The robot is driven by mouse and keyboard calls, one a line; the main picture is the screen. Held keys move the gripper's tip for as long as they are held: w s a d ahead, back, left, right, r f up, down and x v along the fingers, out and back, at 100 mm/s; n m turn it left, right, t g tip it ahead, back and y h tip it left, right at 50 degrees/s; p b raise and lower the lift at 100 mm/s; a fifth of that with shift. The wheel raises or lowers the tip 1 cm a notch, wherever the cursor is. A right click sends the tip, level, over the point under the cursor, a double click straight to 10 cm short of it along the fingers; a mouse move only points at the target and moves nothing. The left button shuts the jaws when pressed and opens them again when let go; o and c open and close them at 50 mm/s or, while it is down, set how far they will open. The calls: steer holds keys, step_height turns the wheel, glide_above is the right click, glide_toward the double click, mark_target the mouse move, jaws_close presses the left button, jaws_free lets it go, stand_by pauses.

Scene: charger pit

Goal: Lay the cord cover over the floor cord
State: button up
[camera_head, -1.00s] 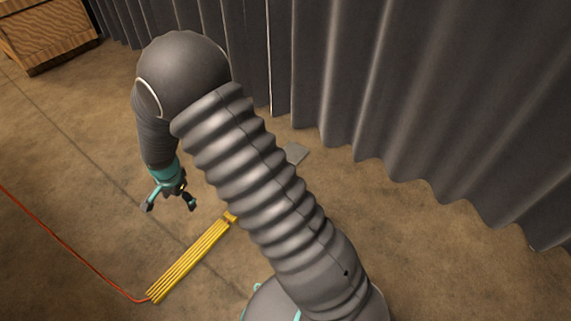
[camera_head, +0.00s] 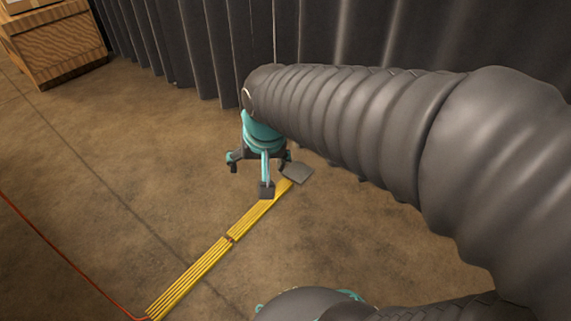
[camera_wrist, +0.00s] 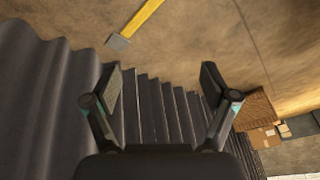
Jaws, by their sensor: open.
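A yellow ridged cord cover (camera_head: 195,272) lies flat on the floor, running from lower left toward the curtain. A second yellow length (camera_head: 258,214) lies in line with it, with a small reddish-brown break between the two. A thin orange-red floor cord (camera_head: 62,255) meets the near end; along the yellow lengths it is hidden. My gripper (camera_head: 250,176) is open and empty, close to the far end of the yellow line; its height above the floor is hard to tell. In the wrist view my gripper (camera_wrist: 162,78) is spread, with part of the yellow line (camera_wrist: 143,17) above it.
A flat grey plate (camera_head: 297,173) lies at the far yellow end; it also shows in the wrist view (camera_wrist: 118,42). A dark pleated curtain (camera_head: 190,50) closes the back. A wooden crate (camera_head: 58,45) stands upper left.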

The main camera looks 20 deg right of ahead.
steer(key=s+d+r+n+t, duration=0.1)
steer(key=s+d, duration=0.3)
steer(key=s, duration=0.6)
steer(key=shift+r+n+h, duration=0.3)
steer(key=shift+r+n, duration=0.35)
steer(key=shift+n, duration=0.15)
steer(key=shift+s+d, duration=0.1)
